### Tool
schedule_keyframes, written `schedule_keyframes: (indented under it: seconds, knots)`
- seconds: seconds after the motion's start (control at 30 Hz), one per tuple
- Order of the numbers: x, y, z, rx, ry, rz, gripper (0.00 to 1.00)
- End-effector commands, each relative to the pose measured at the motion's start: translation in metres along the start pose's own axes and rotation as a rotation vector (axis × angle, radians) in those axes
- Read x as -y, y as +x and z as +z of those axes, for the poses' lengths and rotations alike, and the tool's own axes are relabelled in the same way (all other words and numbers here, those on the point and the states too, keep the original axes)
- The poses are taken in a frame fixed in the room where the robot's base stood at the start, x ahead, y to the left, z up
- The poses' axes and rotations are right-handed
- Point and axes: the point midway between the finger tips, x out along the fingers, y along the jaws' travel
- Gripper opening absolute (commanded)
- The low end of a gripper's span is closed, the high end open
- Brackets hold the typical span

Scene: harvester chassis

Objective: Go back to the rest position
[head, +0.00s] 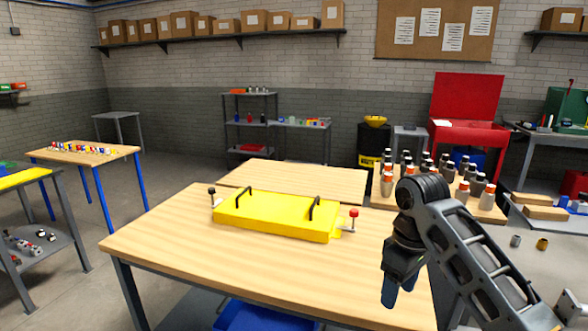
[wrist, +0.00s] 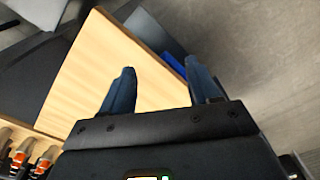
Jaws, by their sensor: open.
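My gripper (head: 402,289) hangs at the right side of the head view, pointing down over the right part of the near wooden table (head: 190,255). In the wrist view its two blue fingers stand apart with nothing between them, so my gripper (wrist: 160,90) is open and empty. The table's edge shows below the fingers in the wrist view (wrist: 90,75). A yellow chassis (head: 275,215) with two black handles lies on the table, to the left of my gripper and apart from it.
A table with several bottles (head: 462,192) stands behind my arm at the right; orange-topped ones show in the wrist view (wrist: 42,163). A blue bin (head: 262,315) sits under the near table. A red cabinet (head: 467,135) is farther back. Open floor (head: 165,170) lies at the left.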

Motion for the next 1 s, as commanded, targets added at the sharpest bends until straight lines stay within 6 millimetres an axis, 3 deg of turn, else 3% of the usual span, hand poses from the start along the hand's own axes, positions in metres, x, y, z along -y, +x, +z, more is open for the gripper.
schedule_keyframes:
  seconds: [0.47, 0.77, 1.0]
  knots:
    - [0.052, 0.059, -0.013, -0.166, 0.028, -0.048, 0.61]
    - [0.124, 0.12, -0.012, -0.387, 0.118, -0.102, 0.61]
    - [0.183, 0.157, 0.013, -0.585, 0.254, -0.122, 0.61]
